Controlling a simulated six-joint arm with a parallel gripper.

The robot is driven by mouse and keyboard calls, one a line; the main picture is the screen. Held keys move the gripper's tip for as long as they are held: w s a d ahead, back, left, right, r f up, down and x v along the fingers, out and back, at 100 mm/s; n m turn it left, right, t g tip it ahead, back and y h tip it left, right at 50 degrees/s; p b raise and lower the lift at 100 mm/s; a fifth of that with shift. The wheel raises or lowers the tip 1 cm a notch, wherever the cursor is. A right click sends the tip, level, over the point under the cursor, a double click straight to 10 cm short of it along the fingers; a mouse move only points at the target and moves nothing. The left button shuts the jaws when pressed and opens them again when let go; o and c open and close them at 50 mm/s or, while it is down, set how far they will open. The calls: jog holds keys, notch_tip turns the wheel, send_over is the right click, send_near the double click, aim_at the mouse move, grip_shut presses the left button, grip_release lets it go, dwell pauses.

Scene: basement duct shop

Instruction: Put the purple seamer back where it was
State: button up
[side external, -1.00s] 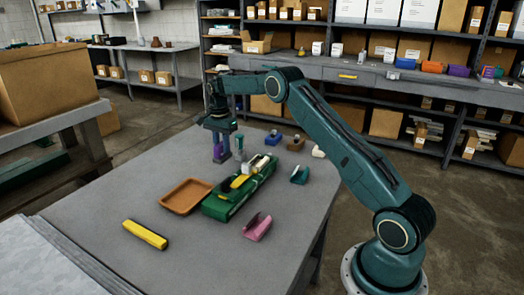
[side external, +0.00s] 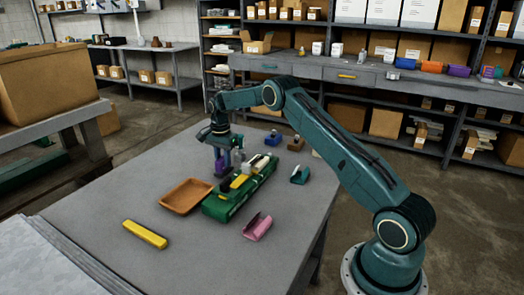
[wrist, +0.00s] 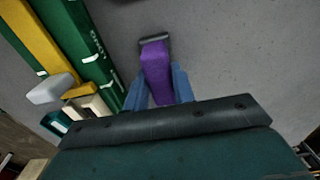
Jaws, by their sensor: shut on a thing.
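The purple seamer (wrist: 156,70) is between the blue fingers of my gripper (wrist: 158,90) in the wrist view, with a dark grey end pointing away from my wrist. In the side view my gripper (side external: 222,168) is shut on the seamer (side external: 221,171), low over the grey table, just behind and left of the long green holder (side external: 227,206). The holder also shows in the wrist view (wrist: 95,45), to the left of the seamer. It carries a yellow tool (side external: 240,181) and pale pieces. I cannot tell whether the seamer touches the table.
An orange-brown tray (side external: 186,196) lies left of the holder, and a yellow bar (side external: 145,234) is at front left. A pink piece (side external: 257,226), a teal piece (side external: 300,174) and a blue block (side external: 273,138) surround the holder.

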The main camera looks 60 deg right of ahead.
aim_at(222, 158)
jog(key=o, duration=1)
notch_tip(222, 158, up, 12)
jog(key=shift+r, duration=0.15)
jog(key=shift+a+r, duration=0.1)
dwell(0.5)
